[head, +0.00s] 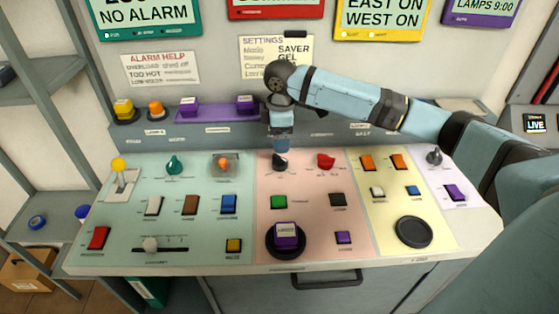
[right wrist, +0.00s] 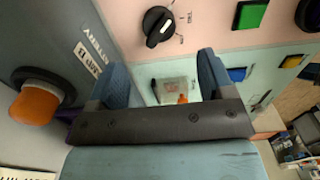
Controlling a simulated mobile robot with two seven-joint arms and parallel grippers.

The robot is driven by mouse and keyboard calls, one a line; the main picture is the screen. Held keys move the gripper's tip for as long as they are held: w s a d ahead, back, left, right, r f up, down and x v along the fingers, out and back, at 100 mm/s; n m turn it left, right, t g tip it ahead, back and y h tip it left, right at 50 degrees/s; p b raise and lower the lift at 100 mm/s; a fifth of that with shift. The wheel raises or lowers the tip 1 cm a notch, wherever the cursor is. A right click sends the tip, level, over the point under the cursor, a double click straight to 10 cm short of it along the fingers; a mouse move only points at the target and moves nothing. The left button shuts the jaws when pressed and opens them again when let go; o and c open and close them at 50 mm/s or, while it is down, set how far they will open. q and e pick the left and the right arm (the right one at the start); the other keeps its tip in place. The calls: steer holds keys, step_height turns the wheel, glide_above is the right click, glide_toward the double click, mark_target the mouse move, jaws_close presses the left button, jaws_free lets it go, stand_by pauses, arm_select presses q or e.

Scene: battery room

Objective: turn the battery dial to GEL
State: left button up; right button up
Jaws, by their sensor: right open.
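A black dial (head: 279,162) sits at the top of the console's pink panel, partly hidden by my right gripper (head: 282,148), which points down at it. A settings note (head: 270,50) on the wall reads SAVER and GEL, partly hidden by my arm. My left gripper is not in view.
A red knob (head: 326,161) is close to the dial's right. A green button (head: 279,202) and a dark switch (head: 338,200) sit below. A purple ledge (head: 216,114) with purple buttons runs behind. An orange knob (right wrist: 35,104) stands left in the wrist view.

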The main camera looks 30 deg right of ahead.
mark_target(280, 158)
step_height(280, 158, down, 9)
steer(key=shift+w+r, duration=0.1)
steer(key=shift+r, duration=0.05)
steer(key=c, duration=0.9)
